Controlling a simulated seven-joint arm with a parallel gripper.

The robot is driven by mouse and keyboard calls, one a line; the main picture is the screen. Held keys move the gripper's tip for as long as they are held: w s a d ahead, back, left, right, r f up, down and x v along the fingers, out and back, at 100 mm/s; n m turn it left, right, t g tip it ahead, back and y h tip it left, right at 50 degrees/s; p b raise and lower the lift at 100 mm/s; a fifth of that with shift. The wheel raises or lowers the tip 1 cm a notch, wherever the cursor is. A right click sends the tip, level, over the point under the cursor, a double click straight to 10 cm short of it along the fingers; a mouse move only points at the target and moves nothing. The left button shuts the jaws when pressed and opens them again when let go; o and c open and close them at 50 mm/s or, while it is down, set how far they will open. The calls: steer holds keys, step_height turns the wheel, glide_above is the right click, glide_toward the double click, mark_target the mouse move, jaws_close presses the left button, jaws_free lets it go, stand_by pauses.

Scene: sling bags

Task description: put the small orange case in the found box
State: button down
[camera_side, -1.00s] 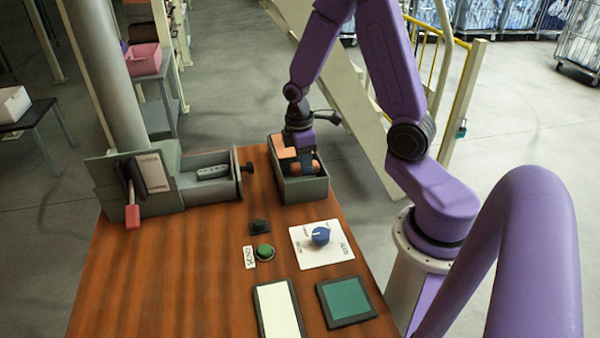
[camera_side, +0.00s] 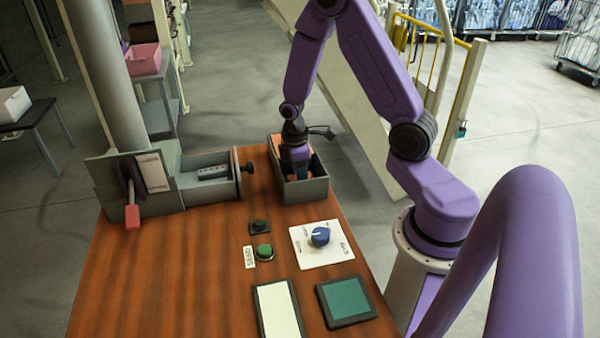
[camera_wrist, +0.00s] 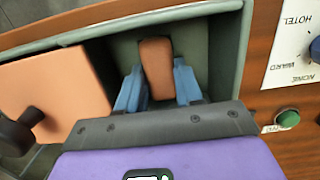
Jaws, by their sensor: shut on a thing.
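The small orange case (camera_wrist: 156,55) is a narrow, rounded orange block. In the wrist view it sits between the two blue fingers of my gripper (camera_wrist: 158,90), which is shut on it. Both are within the walls of an open grey-green box (camera_wrist: 225,60), and the box floor shows around the case. I cannot tell whether the case touches the floor. In the side view my gripper (camera_side: 301,170) reaches down into this box (camera_side: 305,193) at the far right of the table. The case is mostly hidden there by the gripper and box walls. No label on the box is readable.
A larger flat orange piece (camera_wrist: 70,95) covers the box's far end, near a dark knob (camera_wrist: 20,130). A grey drawer (camera_side: 212,185) with a dark knob stands left of the box. A dial plate (camera_side: 322,254) and green button (camera_side: 264,251) lie nearer. The table's left front is clear.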

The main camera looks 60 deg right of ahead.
steer(key=shift+f, duration=0.15)
steer(key=c, duration=0.7)
jaws_free()
steer(key=shift+c, duration=0.2)
step_height(320, 180, up, 12)
steer(key=s+a+r+n, duration=0.1)
steer(key=s+a+r, duration=0.1)
steer(key=s+a, duration=0.6)
steer(key=s+a+r+n+t+y, duration=0.1)
steer(key=s+a+r+n, duration=0.1)
steer(key=s+a, duration=0.6)
steer(key=s+r, duration=0.1)
steer(key=s, duration=0.3)
steer(key=shift+s+a+r+n, duration=0.25)
steer(key=shift+s+r+n, duration=0.05)
